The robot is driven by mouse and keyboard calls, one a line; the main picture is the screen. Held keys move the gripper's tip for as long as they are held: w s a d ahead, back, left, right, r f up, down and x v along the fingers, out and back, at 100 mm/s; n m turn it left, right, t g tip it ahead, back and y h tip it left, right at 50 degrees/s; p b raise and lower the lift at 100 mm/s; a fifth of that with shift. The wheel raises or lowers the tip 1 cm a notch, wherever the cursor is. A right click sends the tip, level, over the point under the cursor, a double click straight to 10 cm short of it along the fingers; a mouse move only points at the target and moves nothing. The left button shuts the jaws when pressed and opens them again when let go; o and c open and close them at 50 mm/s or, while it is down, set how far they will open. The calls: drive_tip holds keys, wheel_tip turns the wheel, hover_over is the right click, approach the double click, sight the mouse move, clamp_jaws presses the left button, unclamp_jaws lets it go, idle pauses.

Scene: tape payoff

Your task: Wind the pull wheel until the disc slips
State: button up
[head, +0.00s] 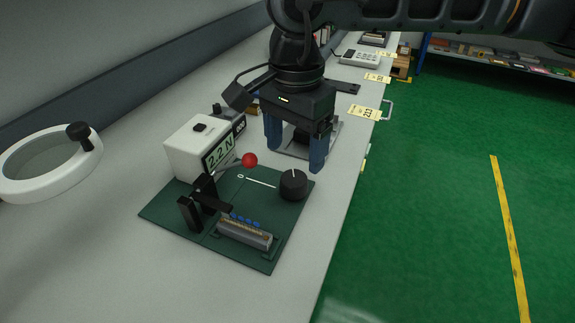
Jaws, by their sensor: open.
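A dark green plate (160,211) lies on the bench. On its right side stands a black round knob (293,185) with a white index line, beside a white line marked 0; it looks like the pull wheel. A white box (192,148) at the back left has a display (220,155) reading 2.2 N. A lever with a red ball (250,160) sits in front of it, by a black bracket (191,212). A grey cylinder (244,233) with blue parts lies at the front. No disc can be clearly made out. My gripper (295,157) is open and empty, fingers down, above and behind the knob.
A white ring (30,180) with a black knob juts in at the left. Behind my gripper are a grey tray (293,148), a dark flat object (342,87) and a keypad device (359,59). Yellow tags (364,113) line the bench's right edge. The front bench is clear.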

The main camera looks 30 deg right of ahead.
sight(294, 178)
drive_tip(key=shift+f+p, duration=0.3)
drive_tip(key=shift+f, duration=3.15)
drive_tip(key=c, duration=1)
